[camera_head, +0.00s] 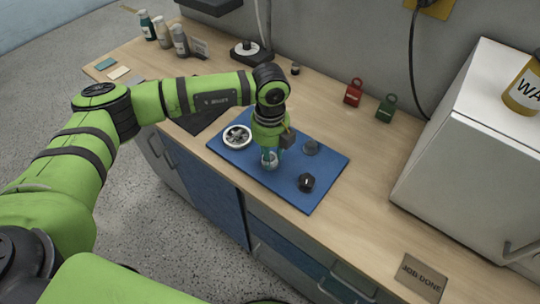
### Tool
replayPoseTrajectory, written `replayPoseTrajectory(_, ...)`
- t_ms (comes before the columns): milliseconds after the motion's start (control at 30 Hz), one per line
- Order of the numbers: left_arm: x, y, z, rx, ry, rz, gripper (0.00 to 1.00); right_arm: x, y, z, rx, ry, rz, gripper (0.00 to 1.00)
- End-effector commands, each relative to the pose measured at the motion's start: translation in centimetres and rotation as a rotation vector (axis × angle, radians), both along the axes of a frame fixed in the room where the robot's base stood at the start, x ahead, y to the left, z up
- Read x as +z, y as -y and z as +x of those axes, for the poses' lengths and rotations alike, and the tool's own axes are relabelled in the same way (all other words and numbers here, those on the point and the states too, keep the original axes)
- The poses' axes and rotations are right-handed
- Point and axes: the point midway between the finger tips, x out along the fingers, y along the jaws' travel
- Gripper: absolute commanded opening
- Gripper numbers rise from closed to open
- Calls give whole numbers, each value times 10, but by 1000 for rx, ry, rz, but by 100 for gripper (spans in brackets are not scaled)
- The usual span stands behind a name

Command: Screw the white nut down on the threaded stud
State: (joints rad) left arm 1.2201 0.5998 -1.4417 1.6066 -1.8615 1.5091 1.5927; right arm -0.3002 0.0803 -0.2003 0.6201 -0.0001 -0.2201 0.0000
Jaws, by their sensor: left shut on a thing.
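A blue mat (325,190) lies on the wooden workbench. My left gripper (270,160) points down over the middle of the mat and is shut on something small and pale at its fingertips. That piece is mostly hidden by the fingers; it may be the white nut, but I cannot make out its shape. I cannot make out the threaded stud; the gripper may cover it. My right gripper is not in view.
On the mat are a white spoked wheel (237,136), a small grey piece (311,147) and a black knob (306,182). Behind stand a red padlock (353,93) and a green padlock (386,108). A white cabinet (460,150) blocks the right.

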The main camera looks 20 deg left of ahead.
Motion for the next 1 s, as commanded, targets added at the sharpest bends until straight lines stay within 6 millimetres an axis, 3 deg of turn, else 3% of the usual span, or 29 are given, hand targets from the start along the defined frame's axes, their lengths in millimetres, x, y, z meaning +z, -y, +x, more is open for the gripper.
replayPoseTrajectory(600,-2,0,0,-456,1,1,1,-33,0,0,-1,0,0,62)
replayPoseTrajectory(1000,0,0,0,-526,0,1,1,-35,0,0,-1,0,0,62)
